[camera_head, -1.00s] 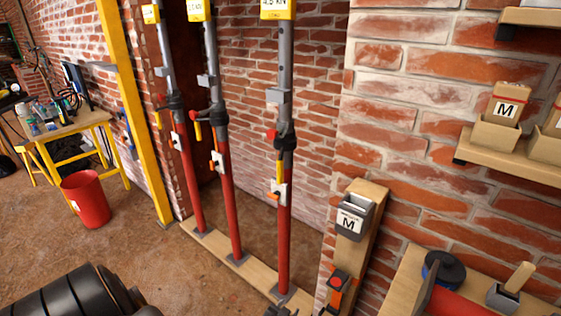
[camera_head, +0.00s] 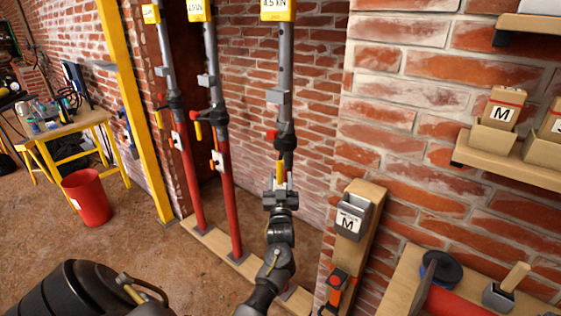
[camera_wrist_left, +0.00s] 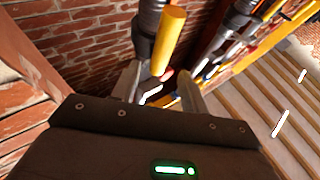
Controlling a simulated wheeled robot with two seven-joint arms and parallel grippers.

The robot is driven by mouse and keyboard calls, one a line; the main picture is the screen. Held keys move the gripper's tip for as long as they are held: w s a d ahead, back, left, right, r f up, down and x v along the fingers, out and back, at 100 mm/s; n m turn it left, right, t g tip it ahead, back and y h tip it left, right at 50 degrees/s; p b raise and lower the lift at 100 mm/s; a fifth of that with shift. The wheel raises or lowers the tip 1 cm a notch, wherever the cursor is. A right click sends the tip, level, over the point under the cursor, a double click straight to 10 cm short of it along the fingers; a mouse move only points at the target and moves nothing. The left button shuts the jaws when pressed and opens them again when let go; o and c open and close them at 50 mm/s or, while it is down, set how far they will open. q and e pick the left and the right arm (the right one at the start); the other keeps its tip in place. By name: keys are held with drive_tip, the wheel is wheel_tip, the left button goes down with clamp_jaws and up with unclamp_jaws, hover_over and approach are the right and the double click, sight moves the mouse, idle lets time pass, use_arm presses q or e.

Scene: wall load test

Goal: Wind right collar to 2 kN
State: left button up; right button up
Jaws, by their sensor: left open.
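The right prop (camera_head: 286,67) has a grey upper tube and a yellow head box (camera_head: 278,10) reading 4.5 kN. Its black collar (camera_head: 285,139) has a red knob and a yellow handle (camera_head: 280,165) hanging down. My left gripper (camera_head: 280,189) is open in front of this prop, just below the handle, and hides part of the red lower tube. In the left wrist view the yellow handle (camera_wrist_left: 168,40) and dark collar (camera_wrist_left: 148,18) stand just beyond my open fingers (camera_wrist_left: 160,90). Whether a finger touches the handle I cannot tell. My right gripper is not in view.
The middle prop (camera_head: 222,180) and left prop (camera_head: 188,170) stand on the same wooden sill (camera_head: 215,243). A red bucket (camera_head: 87,197) stands far left; the floor between is clear.

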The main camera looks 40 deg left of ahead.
sight(280, 161)
use_arm(q)
drive_tip(key=p+x, duration=0.1)
drive_tip(key=x, duration=0.6)
drive_tip(key=shift+w+a, duration=0.3)
clamp_jaws()
